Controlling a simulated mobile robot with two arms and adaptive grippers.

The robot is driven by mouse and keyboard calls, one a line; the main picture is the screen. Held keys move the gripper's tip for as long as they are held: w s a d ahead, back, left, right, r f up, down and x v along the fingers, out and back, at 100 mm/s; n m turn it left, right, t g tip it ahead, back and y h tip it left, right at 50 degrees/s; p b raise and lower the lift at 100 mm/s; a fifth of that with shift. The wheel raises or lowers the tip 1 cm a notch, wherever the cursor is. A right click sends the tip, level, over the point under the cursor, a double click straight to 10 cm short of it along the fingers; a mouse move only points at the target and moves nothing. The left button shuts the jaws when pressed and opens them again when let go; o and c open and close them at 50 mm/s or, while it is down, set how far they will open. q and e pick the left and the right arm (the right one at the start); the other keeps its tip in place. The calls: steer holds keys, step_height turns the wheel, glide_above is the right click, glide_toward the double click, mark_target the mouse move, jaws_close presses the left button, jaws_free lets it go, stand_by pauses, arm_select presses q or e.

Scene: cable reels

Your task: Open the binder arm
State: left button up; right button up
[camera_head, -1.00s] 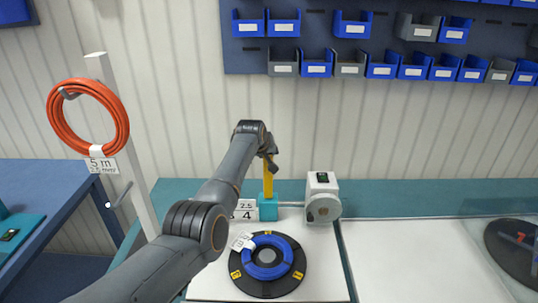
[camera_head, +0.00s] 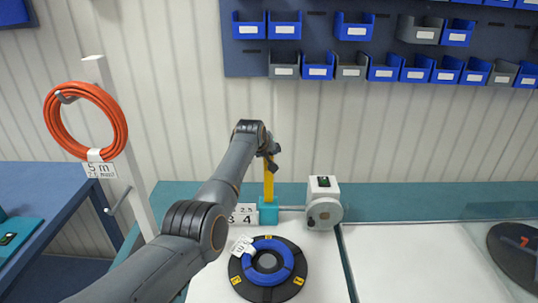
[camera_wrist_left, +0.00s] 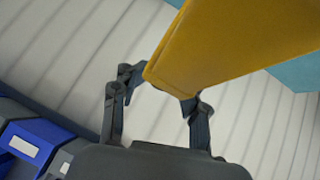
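The yellow binder arm (camera_head: 268,184) stands upright on a teal block (camera_head: 268,211) at the back of the white worktop. My left gripper (camera_head: 270,158) is at the top of this arm. In the left wrist view, the end of the yellow binder arm (camera_wrist_left: 225,45) lies between the two fingers of my left gripper (camera_wrist_left: 165,90). Both fingertips appear to touch its edges, so the gripper looks shut on it. A blue cable coil (camera_head: 287,260) with a white tag lies on a black round plate (camera_head: 239,281) in front. My right gripper is out of view.
A white measuring unit (camera_head: 323,199) with a round grey front stands right of the teal block. An orange coil (camera_head: 119,125) hangs from a white post at the left. Blue and grey bins (camera_head: 318,71) line the wall.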

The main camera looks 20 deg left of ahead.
arm_select(q)
steer(key=shift+s+d+f, duration=0.15)
steer(key=shift+f, duration=0.15)
steer(key=v, duration=1.2)
steer(key=shift+r, duration=0.1)
stand_by(0.4)
